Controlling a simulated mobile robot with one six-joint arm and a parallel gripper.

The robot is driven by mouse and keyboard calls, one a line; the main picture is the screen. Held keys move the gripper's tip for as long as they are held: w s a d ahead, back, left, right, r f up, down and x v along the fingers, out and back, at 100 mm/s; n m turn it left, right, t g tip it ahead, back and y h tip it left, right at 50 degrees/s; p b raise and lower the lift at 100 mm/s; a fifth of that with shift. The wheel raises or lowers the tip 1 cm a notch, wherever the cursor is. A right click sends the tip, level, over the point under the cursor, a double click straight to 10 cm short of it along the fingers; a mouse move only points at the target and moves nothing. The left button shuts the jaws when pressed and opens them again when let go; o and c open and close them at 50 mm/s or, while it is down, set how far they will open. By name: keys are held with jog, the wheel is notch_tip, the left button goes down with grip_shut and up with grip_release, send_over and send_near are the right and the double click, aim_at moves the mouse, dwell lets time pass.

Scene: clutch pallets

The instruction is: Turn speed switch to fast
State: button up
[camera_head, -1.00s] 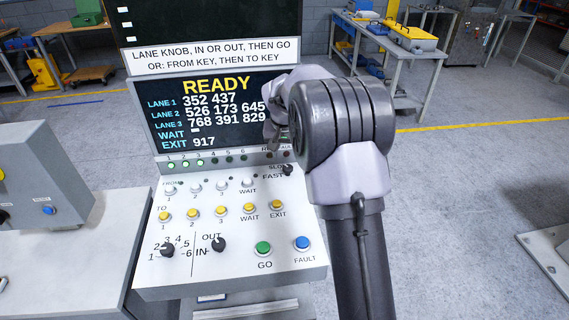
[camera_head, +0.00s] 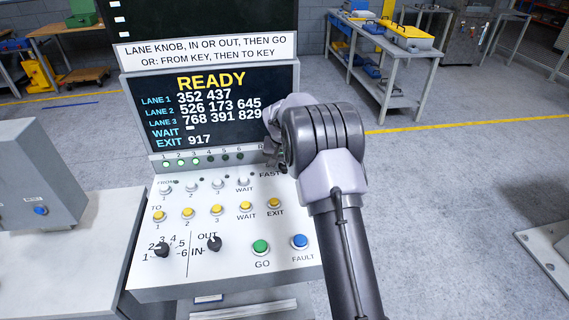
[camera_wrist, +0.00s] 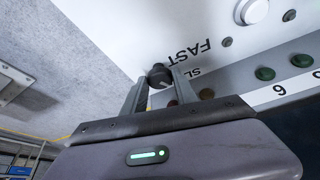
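The speed switch is a small black knob (camera_wrist: 159,75) on the light panel, beside the label FAST and a partly covered SLOW label in the wrist view. In the head view my arm hides the knob; only FAST (camera_head: 270,174) shows beside my wrist. My gripper (camera_wrist: 159,80) has its two fingers apart, one on either side of the knob, with the tips close to it. I see no clear sign that they press on it. The exact pointer direction of the knob is hard to tell.
The console panel (camera_head: 225,277) carries white, yellow, green and blue buttons and two black knobs, left and below my gripper. The screen (camera_head: 155,92) behind reads READY. Open floor lies to the right, with a workbench (camera_head: 405,62) farther back.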

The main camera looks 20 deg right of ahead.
grip_shut()
jog(key=shift+n, duration=0.3)
jog(key=shift+d+r+n+y+p, duration=0.1)
jog(key=shift+n+y+p, duration=0.3)
jog(key=shift+n+p, duration=0.2)
jog(key=n+y, duration=0.1)
jog(key=n, duration=0.1)
jog(key=shift+d+n+p, duration=0.1)
jog(key=shift+n+p, duration=0.2)
jog(key=shift+p, duration=0.05)
jog(key=n+y, duration=0.1)
jog(key=n, duration=0.2)
jog(key=shift+d+t, duration=0.1)
jog(key=shift+t, duration=0.2)
jog(key=shift+d+n+y, duration=0.1)
jog(key=shift+n+y, duration=0.8)
jog(key=shift+n, duration=1.3)
jog(key=shift+g, duration=0.4)
